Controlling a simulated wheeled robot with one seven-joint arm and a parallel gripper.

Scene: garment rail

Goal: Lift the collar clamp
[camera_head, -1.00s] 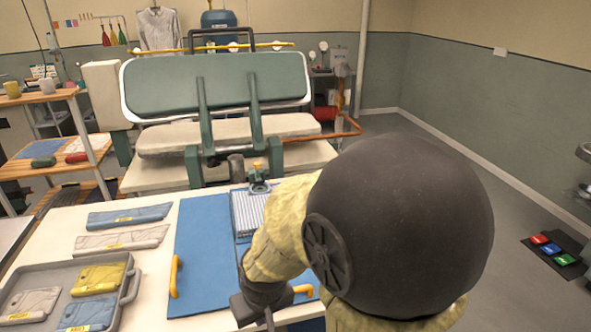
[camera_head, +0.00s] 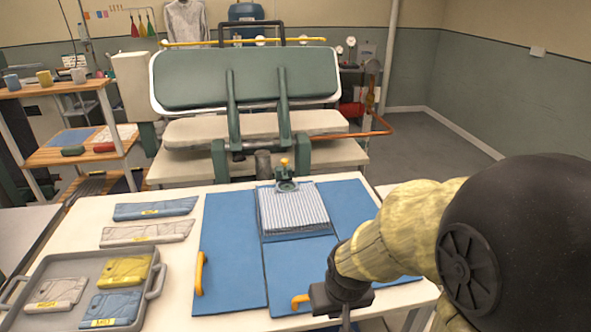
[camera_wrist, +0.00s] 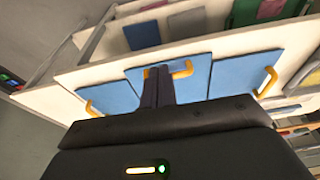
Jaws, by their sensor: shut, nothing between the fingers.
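The collar clamp (camera_head: 286,183) is a small green fitting with a yellow knob at the back edge of the folding board in the head view. It sits at the top end of a folded striped shirt (camera_head: 293,210). My gripper (camera_head: 345,320) is in front of and to the right of the clamp, well apart from it, over the front part of the board. Its fingertips are mostly hidden at the bottom of the head view. In the wrist view the dark fingers (camera_wrist: 158,86) are together and empty, overlapping the blue board near a yellow handle. I cannot make out the clamp there.
Blue folding panels (camera_head: 230,250) with yellow handles (camera_head: 201,273) lie on the white table. A grey tray (camera_head: 150,290) of folded garments stands front left, with two folded pieces (camera_head: 155,210) behind it. A large green press (camera_head: 245,80) stands beyond the table.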

